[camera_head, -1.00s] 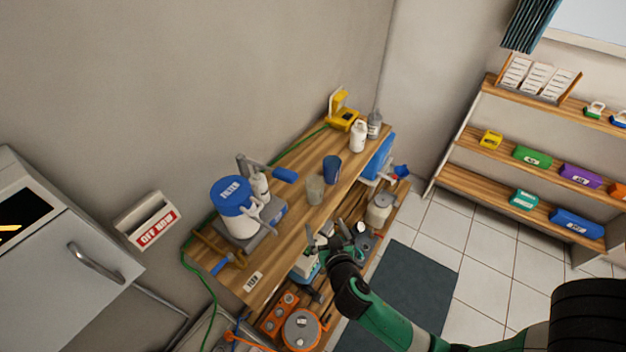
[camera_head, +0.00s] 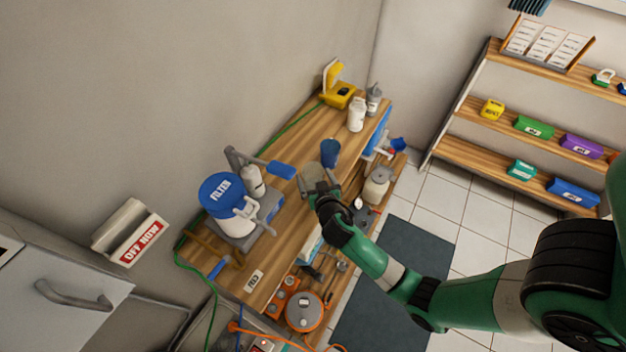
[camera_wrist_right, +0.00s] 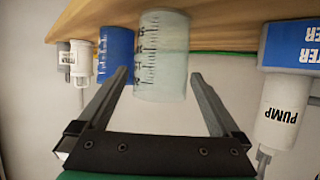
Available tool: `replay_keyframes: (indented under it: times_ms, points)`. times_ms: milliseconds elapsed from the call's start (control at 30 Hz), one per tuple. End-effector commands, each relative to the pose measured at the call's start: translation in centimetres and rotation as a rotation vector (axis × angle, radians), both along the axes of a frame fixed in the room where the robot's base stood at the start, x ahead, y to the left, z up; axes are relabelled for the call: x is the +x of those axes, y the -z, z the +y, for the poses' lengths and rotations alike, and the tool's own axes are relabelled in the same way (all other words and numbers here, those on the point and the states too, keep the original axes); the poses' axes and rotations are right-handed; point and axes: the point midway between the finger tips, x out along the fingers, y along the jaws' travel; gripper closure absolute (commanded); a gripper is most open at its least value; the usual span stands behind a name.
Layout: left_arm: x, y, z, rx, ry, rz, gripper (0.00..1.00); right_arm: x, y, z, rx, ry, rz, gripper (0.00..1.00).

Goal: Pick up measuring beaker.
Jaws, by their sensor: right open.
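The measuring beaker (camera_head: 311,174) is a clear, greyish cup on the wooden bench top, partly hidden by my right gripper in the head view. In the right wrist view the beaker (camera_wrist_right: 162,60) shows dark graduation marks and appears upside down. My right gripper (camera_head: 319,190) is at the beaker on its near side. In the wrist view its two open fingers (camera_wrist_right: 160,85) stand to either side of the beaker's lower part in the picture, with a gap at the right finger. I cannot tell whether the left finger touches it. My left gripper is not in view.
A blue cup (camera_head: 330,152) stands just behind the beaker, and it also shows in the wrist view (camera_wrist_right: 115,52). A blue-lidded filter jug (camera_head: 226,200) and a blue-handled pump lever (camera_head: 279,169) stand to the left. White bottles (camera_head: 356,114) stand at the far end.

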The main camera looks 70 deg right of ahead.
Motion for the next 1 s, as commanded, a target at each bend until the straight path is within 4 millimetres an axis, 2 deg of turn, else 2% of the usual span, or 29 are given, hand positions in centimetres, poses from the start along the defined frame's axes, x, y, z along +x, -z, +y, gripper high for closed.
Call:
replay_keyframes:
  times_ms: [300, 533, 933, 1000]
  points:
    - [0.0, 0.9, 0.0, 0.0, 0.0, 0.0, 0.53, 2.7, 2.0, -3.4, 0.0, 0.002, 0.0, 0.0]
    - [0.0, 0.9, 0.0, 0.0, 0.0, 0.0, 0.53, 2.8, 2.0, -3.4, 0.001, 0.0, 0.001, 0.0]
    - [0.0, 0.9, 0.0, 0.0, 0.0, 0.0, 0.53, 2.7, 2.0, -3.4, 0.001, 0.0, 0.001, 0.72]
    - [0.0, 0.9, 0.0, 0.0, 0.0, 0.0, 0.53, 2.8, 2.0, -3.4, 0.0, 0.0, 0.0, 0.73]
